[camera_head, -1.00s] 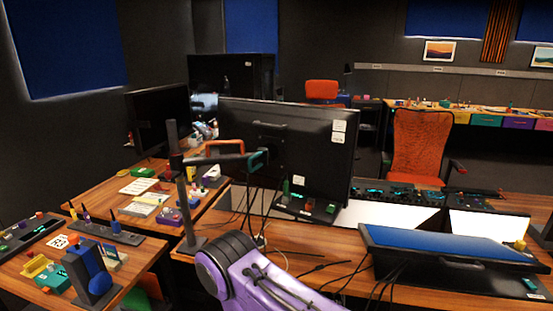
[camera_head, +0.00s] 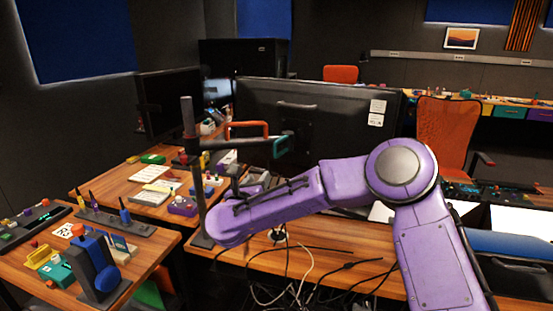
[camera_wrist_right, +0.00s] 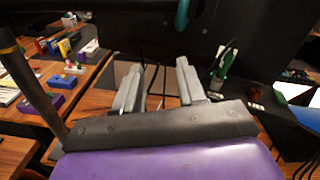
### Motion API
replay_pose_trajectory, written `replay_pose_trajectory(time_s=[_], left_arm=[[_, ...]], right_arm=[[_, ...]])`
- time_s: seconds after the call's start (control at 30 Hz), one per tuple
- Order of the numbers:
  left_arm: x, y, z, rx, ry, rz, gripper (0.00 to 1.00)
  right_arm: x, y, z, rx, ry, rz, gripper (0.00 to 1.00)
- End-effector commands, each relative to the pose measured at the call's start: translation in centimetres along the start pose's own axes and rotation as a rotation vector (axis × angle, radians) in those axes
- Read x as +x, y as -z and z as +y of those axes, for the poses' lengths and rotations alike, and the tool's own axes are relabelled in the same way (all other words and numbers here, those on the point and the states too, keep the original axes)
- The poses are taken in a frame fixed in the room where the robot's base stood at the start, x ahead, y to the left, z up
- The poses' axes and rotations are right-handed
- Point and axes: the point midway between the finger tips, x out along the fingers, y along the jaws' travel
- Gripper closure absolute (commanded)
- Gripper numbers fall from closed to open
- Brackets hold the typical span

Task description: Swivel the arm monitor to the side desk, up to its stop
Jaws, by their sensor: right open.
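The arm monitor (camera_head: 350,120) shows its dark back in the head view, with white labels at its right. It hangs on an arm with an orange loop handle (camera_head: 247,126) and a teal bracket (camera_head: 284,147), carried by a dark upright pole (camera_head: 190,135). The side desk (camera_head: 118,185) lies to the left; the monitor is apart from it. My right gripper (camera_wrist_right: 157,85) is open and empty in the right wrist view, below the teal bracket (camera_wrist_right: 182,14) and facing the monitor's back (camera_wrist_right: 245,45). In the head view my arm mostly hides it. My left gripper is not in view.
A second monitor (camera_head: 168,102) stands behind the pole at the left. Loose cables (camera_head: 290,285) lie on the front desk (camera_head: 345,262) below my right arm. A near left desk (camera_head: 150,240) holds small coloured items. An orange chair (camera_head: 447,135) stands at the right.

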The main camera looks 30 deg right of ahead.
Motion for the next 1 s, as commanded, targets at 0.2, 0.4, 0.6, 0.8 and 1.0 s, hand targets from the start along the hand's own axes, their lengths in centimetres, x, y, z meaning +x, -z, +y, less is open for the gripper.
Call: replay_pose_trajectory(time_s=[0.2,0.4,0.6,0.8,1.0], left_arm=[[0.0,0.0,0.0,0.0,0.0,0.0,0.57],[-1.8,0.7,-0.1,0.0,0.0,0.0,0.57],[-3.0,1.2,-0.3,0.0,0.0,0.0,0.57],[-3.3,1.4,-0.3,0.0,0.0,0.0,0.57],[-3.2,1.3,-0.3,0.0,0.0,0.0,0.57]], right_arm=[[2.1,-5.0,-3.2,0.326,0.104,0.004,0.6],[6.2,-5.0,-3.6,0.318,0.102,0.005,0.6],[10.1,-4.8,-3.8,0.314,0.1,0.003,0.6],[11.6,-4.6,-3.8,0.314,0.097,0.001,0.6],[11.6,-4.5,-3.8,0.313,0.096,0.001,0.6]])
